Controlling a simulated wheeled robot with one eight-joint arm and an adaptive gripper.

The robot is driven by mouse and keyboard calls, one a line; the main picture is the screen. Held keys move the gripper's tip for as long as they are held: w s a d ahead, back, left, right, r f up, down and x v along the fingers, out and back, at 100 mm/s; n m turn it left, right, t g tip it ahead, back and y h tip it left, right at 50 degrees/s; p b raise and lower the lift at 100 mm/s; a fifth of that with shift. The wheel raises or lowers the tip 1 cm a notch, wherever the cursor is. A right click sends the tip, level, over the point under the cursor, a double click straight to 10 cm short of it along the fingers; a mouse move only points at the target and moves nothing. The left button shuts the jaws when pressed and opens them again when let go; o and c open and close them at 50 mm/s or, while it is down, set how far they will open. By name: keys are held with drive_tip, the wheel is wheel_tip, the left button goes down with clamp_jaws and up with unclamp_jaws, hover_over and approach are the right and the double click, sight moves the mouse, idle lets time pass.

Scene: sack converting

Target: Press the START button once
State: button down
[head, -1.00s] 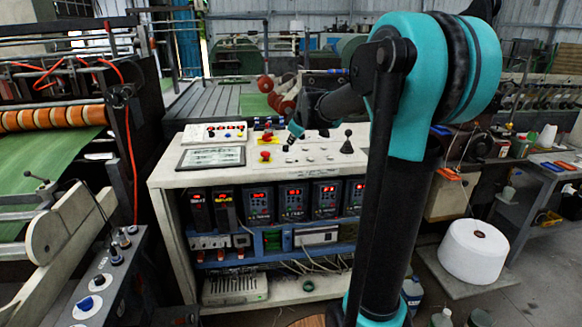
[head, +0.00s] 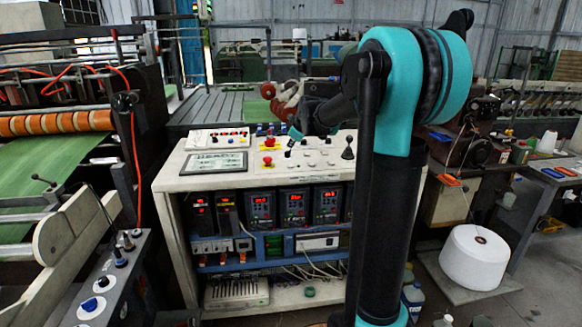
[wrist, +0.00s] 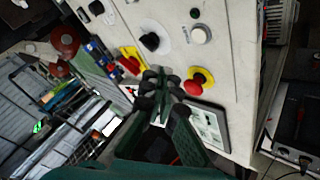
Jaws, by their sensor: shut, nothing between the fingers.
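The control panel top (head: 225,142) carries several buttons and knobs, but no START label is readable, so I cannot tell which button is START. My gripper (head: 294,134) is above the panel's rear middle in the head view. In the wrist view my gripper (wrist: 163,90) is shut and empty, its fingertips over the panel between two red mushroom buttons. One red button (wrist: 194,84) sits on a yellow base right of the fingertips, the other (wrist: 131,65) is up left. A black knob (wrist: 150,41) and a pale round button (wrist: 200,34) lie beyond the fingertips. Contact cannot be told.
A display (head: 213,163) lies at the panel's left, and a black joystick (head: 348,150) stands at its right. Drive units (head: 261,207) fill the shelf below. A machine with green sheet (head: 40,175) stands at left.

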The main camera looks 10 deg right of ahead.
sight(292, 166)
drive_tip(key=shift+f, duration=2.85)
drive_tip(key=shift+f, duration=0.1)
drive_tip(key=shift+f, duration=0.3)
